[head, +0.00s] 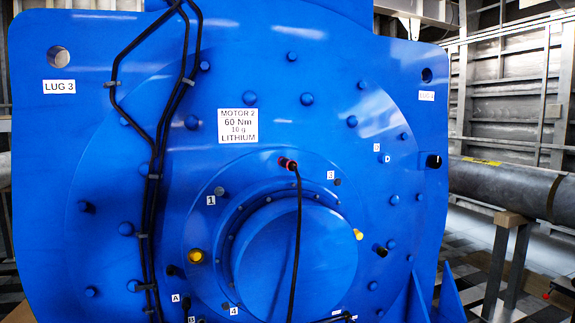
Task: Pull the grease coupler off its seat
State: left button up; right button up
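A red coupler (287,163) with a dark tip sits on the blue motor face (330,120), above the round central hub (315,255). A black hose (297,235) hangs from it down across the hub and leaves at the bottom edge. I take this to be the grease coupler; it appears seated against the face, but the contact itself is too small to make out. Neither of my grippers is in view.
Black cables (155,180) run down the left of the face. A yellow fitting (196,256) and a smaller yellow one (358,234) flank the hub. Several bolts stick out. A grey pipe (515,185) lies on a wooden stand at the right.

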aim_at(286, 163)
jog(key=i+l+u, duration=0.15)
jog(key=l, duration=0.2)
jog(key=i+l+u, duration=0.1)
jog(key=l, duration=0.3)
jog(key=i+l+u, duration=0.15)
jog(key=l, duration=0.25)
jog(key=i+l+u, duration=0.1)
jog(key=i+l, duration=0.15)
jog(key=l, duration=0.15)
jog(key=i+l+u, duration=0.15)
jog(key=l, duration=0.25)
jog(key=i+l+u, duration=0.1)
jog(key=l, duration=0.35)
